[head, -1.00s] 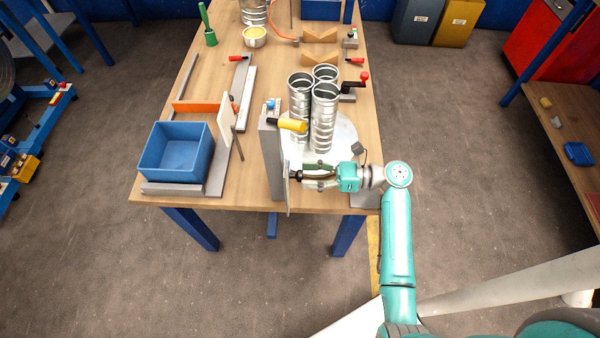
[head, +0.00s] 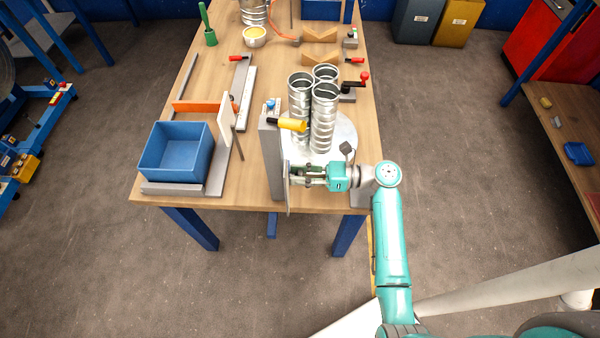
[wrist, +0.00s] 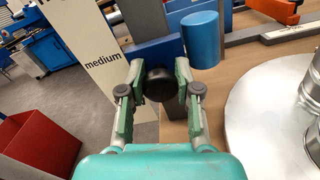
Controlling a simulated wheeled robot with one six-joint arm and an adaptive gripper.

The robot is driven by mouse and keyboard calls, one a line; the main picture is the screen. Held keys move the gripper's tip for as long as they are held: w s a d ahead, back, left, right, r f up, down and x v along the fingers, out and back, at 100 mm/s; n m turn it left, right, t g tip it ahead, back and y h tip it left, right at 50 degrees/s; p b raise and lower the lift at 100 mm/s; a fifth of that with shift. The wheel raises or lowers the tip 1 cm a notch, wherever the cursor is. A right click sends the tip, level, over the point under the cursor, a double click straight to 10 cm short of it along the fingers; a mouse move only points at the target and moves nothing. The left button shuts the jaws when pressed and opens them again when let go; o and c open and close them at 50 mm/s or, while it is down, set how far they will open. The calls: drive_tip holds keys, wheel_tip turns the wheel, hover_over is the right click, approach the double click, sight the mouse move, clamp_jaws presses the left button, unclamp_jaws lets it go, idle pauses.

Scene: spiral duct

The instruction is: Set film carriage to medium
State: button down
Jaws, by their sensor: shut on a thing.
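In the wrist view, my gripper (wrist: 158,88) is shut on a round black knob (wrist: 159,86), with one green-padded finger on each side. The knob sits in front of a blue carriage block (wrist: 150,50) on a grey upright post (wrist: 139,19). A white plate (wrist: 88,35) beside the block carries the word "medium", roughly level with the block. Another word above it is cut off. A blue cylinder (wrist: 201,38) is right of the block. In the head view, my gripper (head: 298,175) is at the post's near side, by the edge-on plate (head: 287,190); the knob is hard to make out.
A round metal turntable (head: 345,128) with several spiral duct pieces (head: 323,115) stands right of the post. A yellow roll (head: 292,124) projects from the post's top. A blue bin (head: 175,150) is on the table's left. A red bin (wrist: 40,150) shows in the wrist view.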

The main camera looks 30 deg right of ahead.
drive_tip(key=shift+r, duration=1.55)
drive_tip(key=c, duration=0.8)
unclamp_jaws()
drive_tip(key=v, duration=1.2)
